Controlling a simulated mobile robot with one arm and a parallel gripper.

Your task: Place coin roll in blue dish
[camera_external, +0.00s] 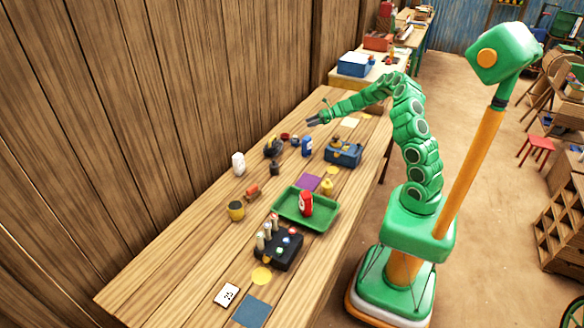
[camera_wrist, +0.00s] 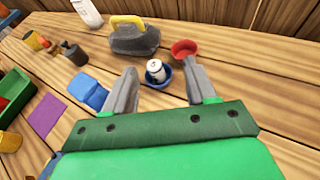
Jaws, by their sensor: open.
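The coin roll (camera_wrist: 155,68), a short white cylinder with a dark mark on its end, stands in the small blue dish (camera_wrist: 166,84) in the wrist view. In the external view the dish (camera_external: 295,142) is tiny, near the wall side of the table, and the roll is too small to make out. My gripper (camera_wrist: 161,67) is open and empty. Its two grey fingers appear on either side of the roll and dish, apart from the roll. In the external view my gripper (camera_external: 313,121) hangs above the table, just beyond the dish.
A red bowl (camera_wrist: 184,48) sits close behind the dish. A dark weight with a yellow handle (camera_wrist: 133,38) stands to its left, and a blue object (camera_wrist: 88,92) lies nearer left. A green tray (camera_external: 288,216) and a black box (camera_external: 277,254) stand farther down the table.

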